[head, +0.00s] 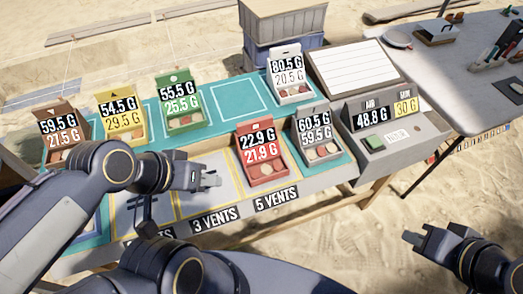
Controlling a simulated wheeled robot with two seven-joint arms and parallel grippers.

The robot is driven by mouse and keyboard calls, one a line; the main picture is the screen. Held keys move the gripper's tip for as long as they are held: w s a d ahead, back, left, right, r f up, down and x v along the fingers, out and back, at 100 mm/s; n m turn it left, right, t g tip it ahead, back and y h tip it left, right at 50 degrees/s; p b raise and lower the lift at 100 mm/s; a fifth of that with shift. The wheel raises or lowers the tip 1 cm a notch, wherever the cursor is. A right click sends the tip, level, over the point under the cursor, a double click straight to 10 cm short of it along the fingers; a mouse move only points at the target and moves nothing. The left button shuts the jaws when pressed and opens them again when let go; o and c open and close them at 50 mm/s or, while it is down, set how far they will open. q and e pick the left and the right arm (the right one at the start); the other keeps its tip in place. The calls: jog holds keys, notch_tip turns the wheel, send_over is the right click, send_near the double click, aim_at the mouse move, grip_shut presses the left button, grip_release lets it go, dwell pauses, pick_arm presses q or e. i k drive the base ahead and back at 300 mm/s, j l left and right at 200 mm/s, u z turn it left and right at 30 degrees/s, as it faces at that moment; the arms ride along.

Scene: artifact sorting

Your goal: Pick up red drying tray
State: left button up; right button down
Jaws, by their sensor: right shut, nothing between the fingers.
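The red drying tray (268,181) stands on the table's front part, right of centre, above the "5 VENTS" label. Its upright back carries the readings 22.9 G and 21.9 G, and small round pieces lie in it. My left gripper (212,180) is over the pale marked panel, to the left of the red tray and apart from it. Its fingers are too small to tell open from shut. My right gripper (412,238) is shut and empty over the sand, right of the table and well away from the tray.
A grey tray (318,158) stands close right of the red one. Brown (60,156), yellow (122,132), green (181,122) and white (291,93) trays stand along the back. A scale (400,140) reading 48.8 G is at the right end. The teal mat between is clear.

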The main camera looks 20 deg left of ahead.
aim_at(263, 160)
jog(key=i+l, duration=0.35)
jog(key=l+u, duration=0.2)
jog(key=u, duration=2.1)
